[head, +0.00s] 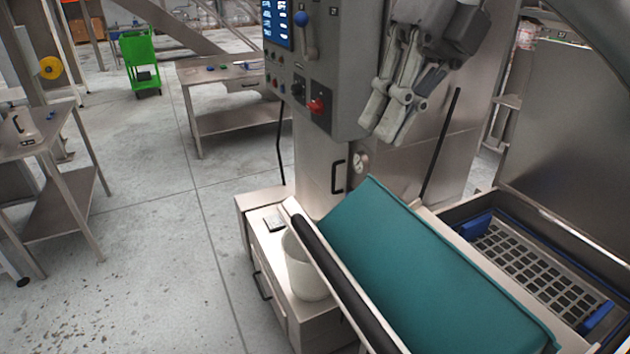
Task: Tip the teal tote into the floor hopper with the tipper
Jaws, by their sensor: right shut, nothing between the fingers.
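The teal tote (430,270) lies tilted at the lower middle, a broad side facing up. A pale rail with a black roller (335,280) runs along its left edge; its inside is hidden. The floor hopper (480,208), with a dark grate inside, is right of the tote. The tipper's grey control housing (350,105) stands behind, with a blue-knobbed lever (302,20), a red switch (316,106) and a blue screen. My right gripper (386,128) is shut and empty in front of the housing's right part, above the tote. My left gripper is out of view.
A white bucket (305,272) stands on a low cabinet (262,252), partly behind the roller. Steel tables stand at the left (50,145) and back (215,75). A green cart (140,55) is farther back. The floor at left centre is clear.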

